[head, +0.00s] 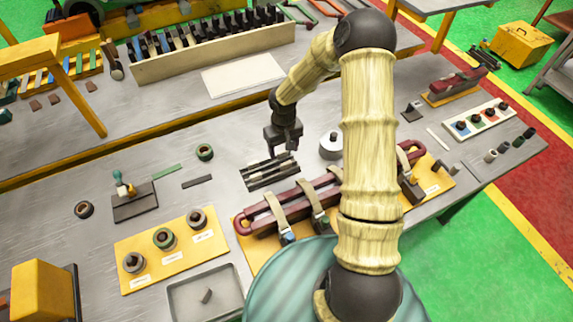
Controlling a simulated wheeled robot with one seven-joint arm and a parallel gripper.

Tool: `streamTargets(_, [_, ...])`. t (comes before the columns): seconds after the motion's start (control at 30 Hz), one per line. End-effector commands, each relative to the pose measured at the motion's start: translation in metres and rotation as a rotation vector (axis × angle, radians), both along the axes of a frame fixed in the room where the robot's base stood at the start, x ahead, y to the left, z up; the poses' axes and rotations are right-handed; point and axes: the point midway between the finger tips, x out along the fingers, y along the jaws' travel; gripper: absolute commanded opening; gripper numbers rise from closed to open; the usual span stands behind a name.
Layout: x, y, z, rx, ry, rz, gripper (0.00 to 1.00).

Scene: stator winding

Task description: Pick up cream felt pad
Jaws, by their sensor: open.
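I cannot tell for sure which thing is the cream felt pad. A thin off-white strip (438,138) lies flat on the grey bench at the right, and a larger flat cream-white sheet (242,75) lies on the far bench. My gripper (284,149) is open and points down, with nothing seen between its fingers. It is just behind a dark slotted block (270,173), well left of the strip and nearer me than the sheet. My arm hides part of the bench between gripper and strip.
A maroon coil with straps (270,222) lies on a yellow board in front of the gripper. A grey metal cylinder (331,145) stands right of it. A white tray with coloured spots (477,119) is at the right.

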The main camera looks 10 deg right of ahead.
Motion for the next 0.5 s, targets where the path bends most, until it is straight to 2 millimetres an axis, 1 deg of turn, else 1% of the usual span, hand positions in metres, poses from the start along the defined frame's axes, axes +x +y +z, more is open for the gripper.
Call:
streamTargets(0.1, [0.0, 0.0, -0.016, 0.001, 0.002, -0.001, 0.62])
streamTargets(0.2, [0.0, 0.001, -0.024, 0.0, 0.001, 0.001, 0.62])
streamTargets(0.5, [0.0, 0.002, -0.026, 0.0, 0.0, 0.003, 0.62])
